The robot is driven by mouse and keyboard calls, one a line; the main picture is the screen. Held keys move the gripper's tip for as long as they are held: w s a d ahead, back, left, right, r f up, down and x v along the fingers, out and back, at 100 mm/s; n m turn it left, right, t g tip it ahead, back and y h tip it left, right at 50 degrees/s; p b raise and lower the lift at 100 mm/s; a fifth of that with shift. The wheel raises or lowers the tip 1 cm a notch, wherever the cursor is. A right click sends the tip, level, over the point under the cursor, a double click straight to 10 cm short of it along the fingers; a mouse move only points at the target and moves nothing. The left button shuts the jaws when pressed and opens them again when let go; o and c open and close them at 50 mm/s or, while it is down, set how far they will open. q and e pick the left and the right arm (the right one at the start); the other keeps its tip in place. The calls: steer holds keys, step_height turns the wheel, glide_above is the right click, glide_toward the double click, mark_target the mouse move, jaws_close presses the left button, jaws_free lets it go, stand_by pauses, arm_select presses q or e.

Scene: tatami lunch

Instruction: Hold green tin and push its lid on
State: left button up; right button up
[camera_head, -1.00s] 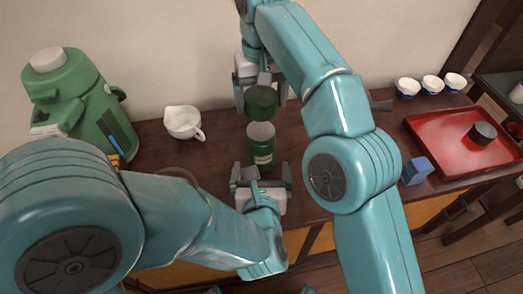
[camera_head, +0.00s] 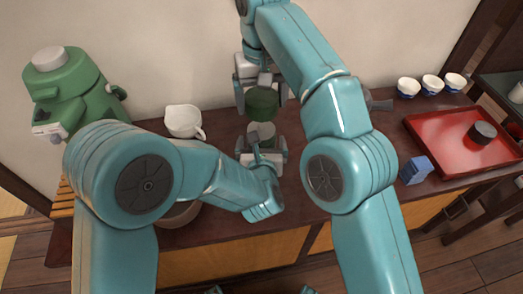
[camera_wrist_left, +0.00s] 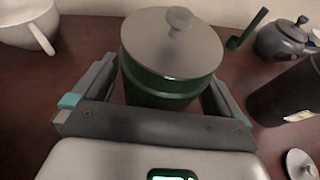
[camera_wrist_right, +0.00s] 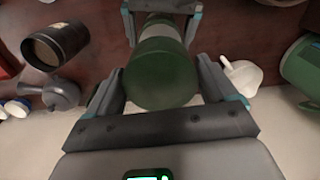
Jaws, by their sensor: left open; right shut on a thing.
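The green tin (camera_wrist_left: 160,95) stands upright on the dark wooden counter, with a grey inner lid and knob on top. In the head view its grey top (camera_head: 262,132) shows, and the lower body is hidden by my left gripper. My left gripper (camera_head: 262,146) is open, with one finger on each side of the tin. The green lid (camera_head: 263,102) is above the tin, apart from it. My right gripper (camera_head: 261,92) is shut on the lid, which also shows between its fingers in the right wrist view (camera_wrist_right: 160,75).
A red tray (camera_head: 440,152), a blue block (camera_head: 416,170) and white cups (camera_head: 432,84) are to the right. A dark canister (camera_wrist_right: 57,44) and a grey teapot (camera_wrist_right: 62,94) stand near the tin.

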mark_target(262, 125)
arm_select(q)
steer(key=shift+w, duration=0.15)
arm_select(e)
steer(key=shift+s+r, duration=0.1)
arm_select(q)
steer(key=c, duration=1.4)
arm_select(e)
steer(key=shift+f, duration=2.55)
steer(key=shift+f, duration=0.85)
steer(key=shift+f, duration=0.75)
steer(key=o, duration=0.7)
steer(key=shift+r, duration=3.8)
